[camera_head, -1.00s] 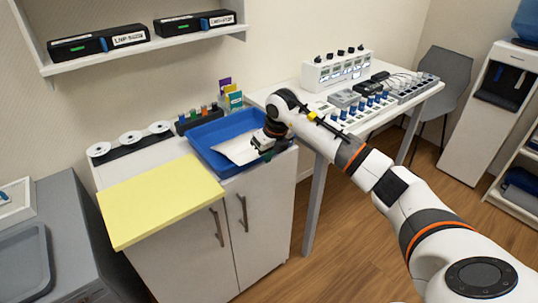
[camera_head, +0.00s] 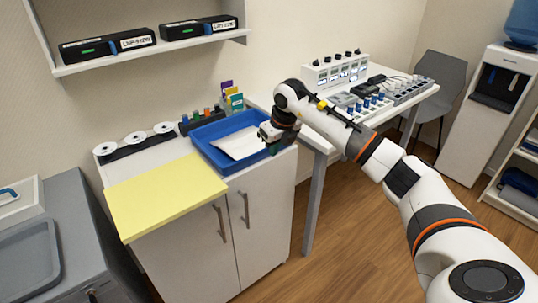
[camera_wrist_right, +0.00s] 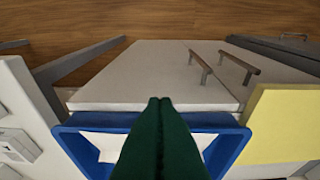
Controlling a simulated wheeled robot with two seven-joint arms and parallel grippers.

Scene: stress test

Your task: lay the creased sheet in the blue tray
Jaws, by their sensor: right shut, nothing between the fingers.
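The blue tray (camera_head: 222,129) sits on top of the white cabinet, and its rim also shows in the right wrist view (camera_wrist_right: 228,150). The white sheet (camera_head: 238,145) lies inside the tray; in the right wrist view parts of it (camera_wrist_right: 106,146) show behind the fingers. Its creases are too small to make out. My right gripper (camera_head: 272,148) is at the tray's right edge, apart from the sheet. Its dark green fingers (camera_wrist_right: 160,102) are shut with nothing between them. My left gripper is not in view.
A yellow board (camera_head: 165,195) lies on the cabinet's front left. A rack with coloured items (camera_head: 203,118) and white discs (camera_head: 135,138) stand along the back. A white table (camera_head: 318,140) with devices is at the right. A wall shelf (camera_head: 150,52) hangs above.

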